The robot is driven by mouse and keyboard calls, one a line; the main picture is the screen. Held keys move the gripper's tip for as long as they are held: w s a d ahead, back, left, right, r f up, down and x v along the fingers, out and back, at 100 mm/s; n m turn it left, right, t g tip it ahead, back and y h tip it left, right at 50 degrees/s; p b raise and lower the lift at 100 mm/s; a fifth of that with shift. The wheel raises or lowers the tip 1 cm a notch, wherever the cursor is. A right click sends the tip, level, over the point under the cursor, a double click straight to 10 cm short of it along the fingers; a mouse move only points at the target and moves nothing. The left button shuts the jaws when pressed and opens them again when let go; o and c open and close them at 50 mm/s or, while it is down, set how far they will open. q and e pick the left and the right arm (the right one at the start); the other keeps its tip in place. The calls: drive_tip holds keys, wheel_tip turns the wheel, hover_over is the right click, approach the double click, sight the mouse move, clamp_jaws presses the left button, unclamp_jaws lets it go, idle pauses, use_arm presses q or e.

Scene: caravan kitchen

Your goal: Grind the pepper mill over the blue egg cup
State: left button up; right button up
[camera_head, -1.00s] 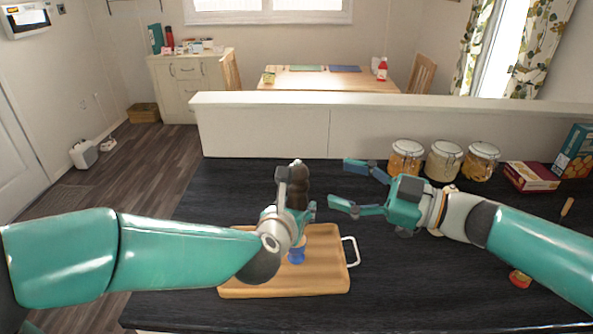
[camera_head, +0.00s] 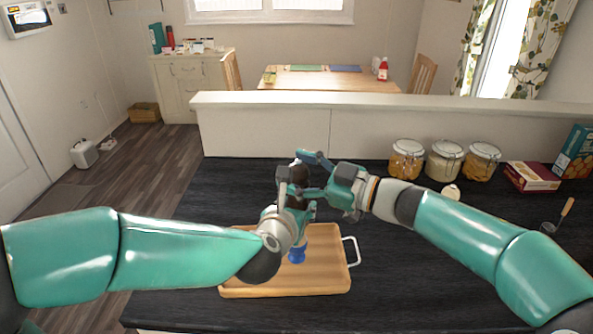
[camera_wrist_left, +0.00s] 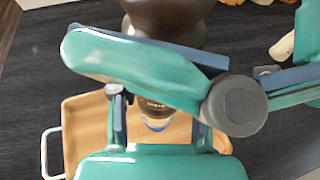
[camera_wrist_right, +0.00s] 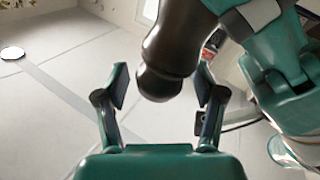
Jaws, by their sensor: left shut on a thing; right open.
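The dark brown pepper mill (camera_head: 301,174) stands upright above the wooden tray, gripped around its body by my left gripper (camera_head: 297,207). The blue egg cup (camera_head: 297,256) is on the tray, directly below the mill in the head view. My right gripper (camera_head: 298,172) is open at the mill's top, one finger on either side of it. In the right wrist view the mill's rounded knob (camera_wrist_right: 160,84) lies between the open fingertips, with gaps visible on both sides. In the left wrist view the mill (camera_wrist_left: 170,18) is partly hidden by a finger.
The wooden tray (camera_head: 325,275) with a white handle (camera_head: 352,251) lies on the dark counter (camera_head: 420,275). Several glass jars (camera_head: 444,161), a dark red box (camera_head: 532,177) and a strainer (camera_head: 558,216) are to the right. A low wall (camera_head: 420,122) bounds the counter's back.

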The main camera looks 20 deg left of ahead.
drive_tip(key=shift+a, duration=0.15)
drive_tip(key=shift+c, duration=0.3)
drive_tip(key=c, duration=1.1)
drive_tip(key=shift+r+m+t+h, duration=0.15)
drive_tip(key=shift+m+t+h, duration=0.45)
drive_tip(key=shift+m+t, duration=1)
drive_tip(key=shift+m+t+h, duration=0.7)
drive_tip(key=shift+t+h, duration=0.1)
drive_tip(key=shift+t, duration=0.8)
drive_tip(key=shift+w, duration=0.1)
drive_tip(key=o, duration=1.2)
drive_tip(key=shift+c, duration=0.2)
